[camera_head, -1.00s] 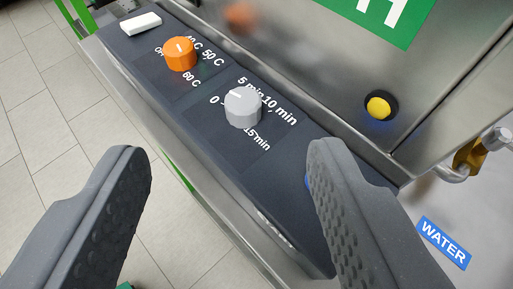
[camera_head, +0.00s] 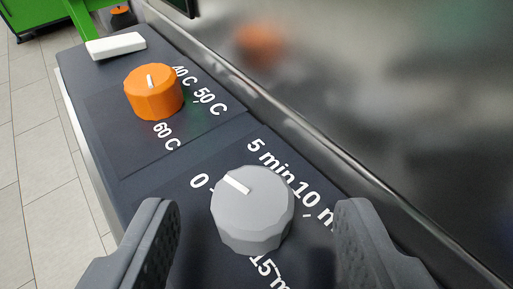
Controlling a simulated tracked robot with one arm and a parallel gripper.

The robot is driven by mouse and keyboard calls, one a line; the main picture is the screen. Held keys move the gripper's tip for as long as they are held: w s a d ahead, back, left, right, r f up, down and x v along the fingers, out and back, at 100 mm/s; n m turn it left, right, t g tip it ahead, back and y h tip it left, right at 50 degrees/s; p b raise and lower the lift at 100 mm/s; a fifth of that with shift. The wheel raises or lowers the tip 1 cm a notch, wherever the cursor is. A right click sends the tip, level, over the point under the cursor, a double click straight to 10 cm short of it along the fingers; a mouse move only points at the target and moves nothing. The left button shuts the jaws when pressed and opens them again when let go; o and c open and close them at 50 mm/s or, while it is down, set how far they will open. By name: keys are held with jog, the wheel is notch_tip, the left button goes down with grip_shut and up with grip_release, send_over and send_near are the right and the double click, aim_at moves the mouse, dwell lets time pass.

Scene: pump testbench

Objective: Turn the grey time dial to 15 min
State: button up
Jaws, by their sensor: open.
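The grey time dial (camera_head: 252,212) sits on the dark control panel (camera_head: 150,190) at the lower middle of the view. Its white pointer mark lies toward the upper left, between the labels 0 and 5 min. The 15 min label (camera_head: 268,270) is at the dial's lower side, partly cut off by the picture edge. My gripper (camera_head: 258,225) is open, with one finger left of the dial and one right of it. Both fingers look apart from the dial, and nothing is held.
An orange temperature dial (camera_head: 153,92) stands further up the panel, with a white block (camera_head: 116,46) beyond it. A shiny metal wall (camera_head: 340,100) rises along the panel's right side. Tiled floor (camera_head: 40,150) shows at the left.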

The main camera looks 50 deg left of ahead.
aim_at(253, 208)
jog(key=shift+x, duration=1.2)
jog(key=c, duration=1)
jog(key=shift+d, duration=0.1)
